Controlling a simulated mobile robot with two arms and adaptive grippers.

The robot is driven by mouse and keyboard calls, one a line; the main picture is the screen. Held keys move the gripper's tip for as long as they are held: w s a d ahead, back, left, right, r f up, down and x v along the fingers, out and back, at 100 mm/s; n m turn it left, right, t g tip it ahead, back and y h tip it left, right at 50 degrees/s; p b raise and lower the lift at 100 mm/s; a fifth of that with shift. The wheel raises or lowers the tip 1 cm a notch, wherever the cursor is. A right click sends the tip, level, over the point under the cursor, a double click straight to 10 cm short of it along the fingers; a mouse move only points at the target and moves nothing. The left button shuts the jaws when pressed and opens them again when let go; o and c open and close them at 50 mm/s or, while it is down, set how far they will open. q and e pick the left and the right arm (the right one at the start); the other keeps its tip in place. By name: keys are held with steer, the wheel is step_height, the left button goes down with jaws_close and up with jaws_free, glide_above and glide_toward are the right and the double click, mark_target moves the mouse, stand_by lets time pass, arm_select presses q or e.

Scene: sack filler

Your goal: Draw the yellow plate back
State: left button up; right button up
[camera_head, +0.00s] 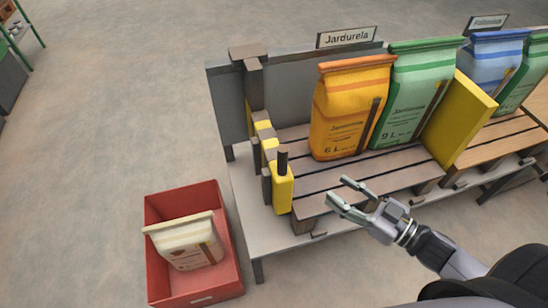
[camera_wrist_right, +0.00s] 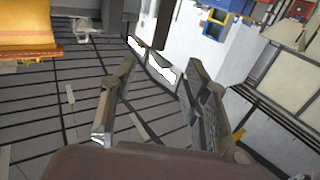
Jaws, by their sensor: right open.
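A flat yellow plate (camera_head: 460,120) stands on edge, slightly tilted, across the slatted bench, between the green sack (camera_head: 412,92) and the blue sack (camera_head: 490,62). A smaller yellow block (camera_head: 283,189) with a dark upright handle (camera_head: 283,162) sits at the bench's left end. My right gripper (camera_head: 343,193) is open and empty, over the bench's front edge, between block and plate and touching neither. Its spread fingers also show in the right wrist view (camera_wrist_right: 157,82), with nothing between them. My left gripper is out of view.
An orange sack (camera_head: 350,108) stands left of the green one on the slatted bench (camera_head: 375,180). A red crate (camera_head: 157,270) holding a pale sack (camera_head: 190,243) is on the floor, front left. A grey back panel (camera_head: 230,105) and post border the bench.

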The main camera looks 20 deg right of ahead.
mark_target(287, 158)
steer(key=p+x, duration=0.2)
steer(key=x, duration=1.5)
steer(key=shift+w+a, duration=0.15)
steer(key=shift+w, duration=0.05)
steer(key=shift+c, duration=0.2)
jaws_close()
